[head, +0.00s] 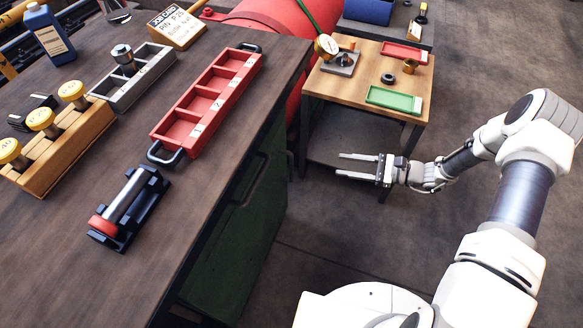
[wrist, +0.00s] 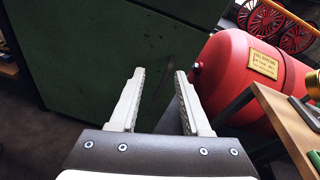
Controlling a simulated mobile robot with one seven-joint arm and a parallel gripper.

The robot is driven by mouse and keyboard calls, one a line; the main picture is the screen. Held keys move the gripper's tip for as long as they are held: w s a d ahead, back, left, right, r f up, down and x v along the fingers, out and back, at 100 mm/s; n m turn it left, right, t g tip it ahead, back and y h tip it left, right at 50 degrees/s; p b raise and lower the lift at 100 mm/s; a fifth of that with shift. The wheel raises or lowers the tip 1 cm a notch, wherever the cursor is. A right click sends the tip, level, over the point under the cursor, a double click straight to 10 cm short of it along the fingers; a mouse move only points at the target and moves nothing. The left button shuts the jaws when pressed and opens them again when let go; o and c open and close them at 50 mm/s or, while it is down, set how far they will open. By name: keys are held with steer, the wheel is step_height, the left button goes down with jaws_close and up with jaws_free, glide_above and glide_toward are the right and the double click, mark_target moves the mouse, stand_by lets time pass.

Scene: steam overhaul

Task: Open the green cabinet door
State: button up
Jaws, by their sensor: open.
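The green cabinet (head: 235,245) stands under the dark workbench in the head view, its front facing right. In the wrist view a dark green cabinet surface (wrist: 95,50) lies ahead of my open gripper (wrist: 160,72). I cannot clearly make out the handle there.
A small wooden table (head: 385,75) with green and red trays stands behind my gripper; its edge shows at right in the wrist view (wrist: 285,125). A red tank (wrist: 250,75) lies beyond the cabinet. The floor (head: 330,235) in front of the cabinet is clear.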

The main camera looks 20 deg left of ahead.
step_height(320, 180, down, 12)
steer(key=m+t+y+b, duration=0.1)
steer(key=m+t+b, duration=0.1)
steer(key=m+t, duration=0.35)
steer(key=shift+g, duration=0.35)
steer(key=b+x, duration=0.1)
steer(key=x, duration=0.5)
steer(key=b+x, duration=0.1)
steer(key=x, duration=0.5)
steer(key=b+x, duration=0.1)
steer(key=x, duration=0.5)
steer(key=shift+s+a+r, duration=0.1)
steer(key=shift+s, duration=0.2)
jaws_close()
